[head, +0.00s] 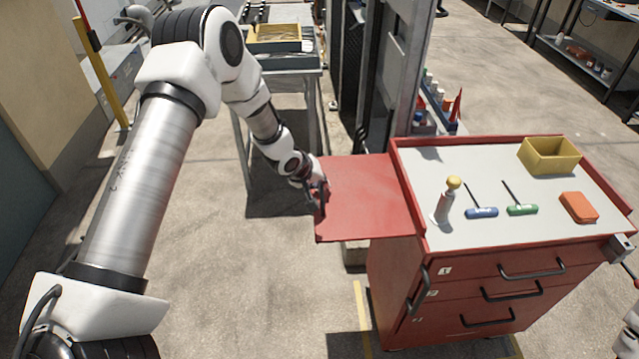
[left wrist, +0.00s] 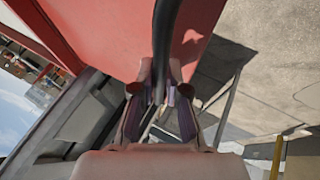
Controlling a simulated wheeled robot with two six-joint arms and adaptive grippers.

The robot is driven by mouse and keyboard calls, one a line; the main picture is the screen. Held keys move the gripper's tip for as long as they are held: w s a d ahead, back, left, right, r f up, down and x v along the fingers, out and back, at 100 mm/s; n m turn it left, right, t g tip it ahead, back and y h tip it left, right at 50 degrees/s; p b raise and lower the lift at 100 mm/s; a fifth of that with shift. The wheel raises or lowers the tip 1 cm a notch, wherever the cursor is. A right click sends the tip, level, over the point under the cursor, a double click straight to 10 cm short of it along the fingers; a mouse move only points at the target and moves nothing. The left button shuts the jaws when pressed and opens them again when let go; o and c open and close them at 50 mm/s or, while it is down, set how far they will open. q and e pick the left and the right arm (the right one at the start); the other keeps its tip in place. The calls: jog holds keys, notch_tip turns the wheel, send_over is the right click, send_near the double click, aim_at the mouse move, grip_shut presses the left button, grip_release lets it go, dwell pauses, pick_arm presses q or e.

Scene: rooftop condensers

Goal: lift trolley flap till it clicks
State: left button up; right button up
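The red trolley (head: 392,290) stands at the right in the head view. Its red flap (head: 365,195) sticks out from the trolley's left side, roughly level with the top; I cannot tell a slight tilt. The flap also fills the upper middle of the left wrist view (left wrist: 105,35). My left gripper (head: 319,197) is at the flap's outer left edge. In the left wrist view its fingers (left wrist: 160,90) close around a dark bar-like handle (left wrist: 166,40) on the flap. The flap's underside and any latch are hidden.
On the trolley top are a yellow bin (head: 549,156), a yellow-capped bottle (head: 445,203), blue (head: 482,212) and green (head: 522,210) screwdrivers, and an orange box (head: 579,207). A metal frame (head: 385,75) stands behind the flap.

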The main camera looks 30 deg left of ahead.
pick_arm(q)
jog(key=shift+o, duration=1.2)
jog(key=v, duration=1.2)
